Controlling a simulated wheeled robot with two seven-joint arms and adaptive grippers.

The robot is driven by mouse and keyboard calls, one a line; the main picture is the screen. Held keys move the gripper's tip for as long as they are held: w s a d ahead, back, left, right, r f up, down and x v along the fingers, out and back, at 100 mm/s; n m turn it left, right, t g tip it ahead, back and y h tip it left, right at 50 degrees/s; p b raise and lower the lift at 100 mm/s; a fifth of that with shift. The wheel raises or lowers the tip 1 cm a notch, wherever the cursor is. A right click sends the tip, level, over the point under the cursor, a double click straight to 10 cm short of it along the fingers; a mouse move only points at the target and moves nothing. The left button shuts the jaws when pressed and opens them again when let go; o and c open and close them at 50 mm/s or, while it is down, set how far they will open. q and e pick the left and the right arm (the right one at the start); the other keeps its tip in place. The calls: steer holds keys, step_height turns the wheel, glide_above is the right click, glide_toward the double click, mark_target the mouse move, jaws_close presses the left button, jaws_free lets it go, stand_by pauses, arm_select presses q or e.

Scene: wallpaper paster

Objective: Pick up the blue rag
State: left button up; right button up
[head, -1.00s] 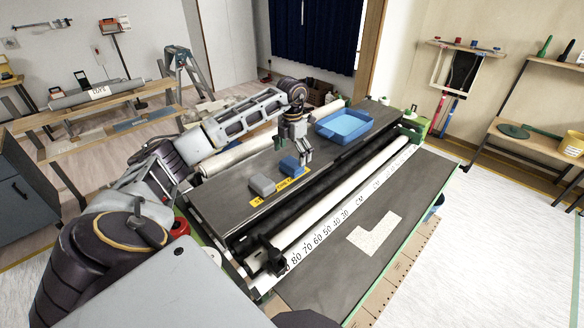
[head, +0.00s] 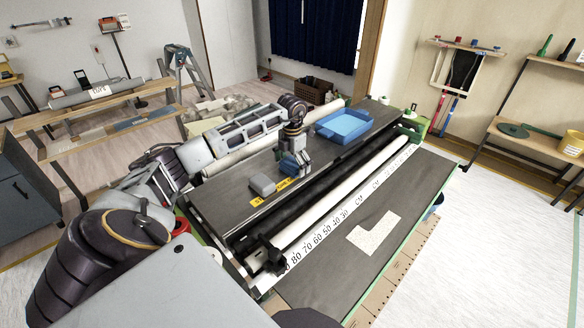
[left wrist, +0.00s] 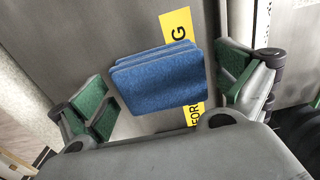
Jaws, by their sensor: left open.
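The blue rag (left wrist: 160,80) is a folded stack lying on the dark machine top, partly over a yellow label. In the left wrist view it sits between the two green-padded fingers of my left gripper (left wrist: 168,88), with a gap on each side. In the head view my left gripper (head: 294,168) is right over the blue rag (head: 288,167) and hides part of it. The left gripper is open and points down. My right gripper does not show.
A grey folded rag (head: 262,185) lies just left of the blue one. A blue tray (head: 344,127) stands farther back on the machine top. A white roller (head: 335,200) runs along the machine's front side.

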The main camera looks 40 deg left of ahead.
mark_target(292, 162)
arm_select(q)
steer(key=c, duration=1.1)
steer(key=shift+r, duration=0.2)
steer(key=shift+r+b, duration=0.4)
steer(key=shift+r, duration=4.45)
steer(key=o, duration=0.5)
steer(key=c, duration=0.5)
